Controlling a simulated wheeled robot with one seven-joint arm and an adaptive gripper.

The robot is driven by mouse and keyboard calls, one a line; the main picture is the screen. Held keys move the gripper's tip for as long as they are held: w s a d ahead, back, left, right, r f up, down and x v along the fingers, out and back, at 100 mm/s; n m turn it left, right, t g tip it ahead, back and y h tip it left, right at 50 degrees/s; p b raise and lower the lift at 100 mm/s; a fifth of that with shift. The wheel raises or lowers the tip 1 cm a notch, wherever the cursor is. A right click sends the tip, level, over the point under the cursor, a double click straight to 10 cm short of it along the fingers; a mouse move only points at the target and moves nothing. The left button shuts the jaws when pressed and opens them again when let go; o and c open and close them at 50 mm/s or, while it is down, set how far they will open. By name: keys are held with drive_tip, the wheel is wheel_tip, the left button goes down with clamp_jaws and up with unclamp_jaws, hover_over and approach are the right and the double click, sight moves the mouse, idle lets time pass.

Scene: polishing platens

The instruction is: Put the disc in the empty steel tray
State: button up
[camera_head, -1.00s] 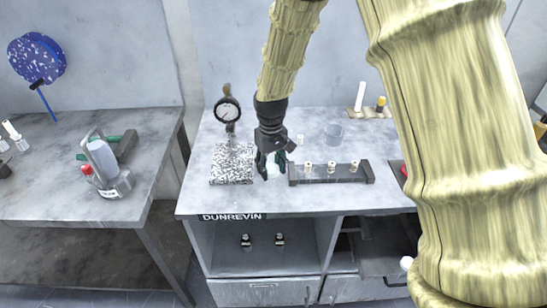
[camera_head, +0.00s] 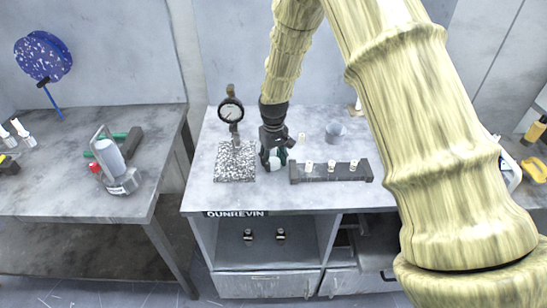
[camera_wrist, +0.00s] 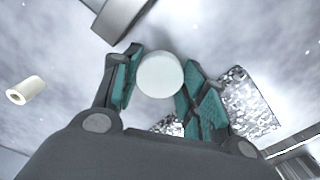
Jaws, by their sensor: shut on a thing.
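My gripper (camera_head: 274,160) is low over the grey bench, between the speckled plate and the dark block. In the wrist view my gripper (camera_wrist: 158,85) has its teal-padded fingers on both sides of a round white disc (camera_wrist: 160,75). The disc's pale face is toward the wrist camera, and it is held between the fingers. In the head view the white disc (camera_head: 275,165) shows only in small part beside the dark fingers. I cannot pick out an empty steel tray with certainty in either view.
A speckled plate (camera_head: 235,165) with a dial gauge (camera_head: 231,111) stands left of my gripper. A dark block (camera_head: 333,173) with several pale pegs is to the right, with a clear cup (camera_head: 336,131) behind. A left table (camera_head: 55,185) holds a bottle stand (camera_head: 126,183).

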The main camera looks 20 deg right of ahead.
drive_tip(key=shift+f, duration=0.1)
drive_tip(key=o, duration=1.1)
drive_tip(key=shift+c, duration=0.2)
drive_tip(key=shift+r, duration=0.2)
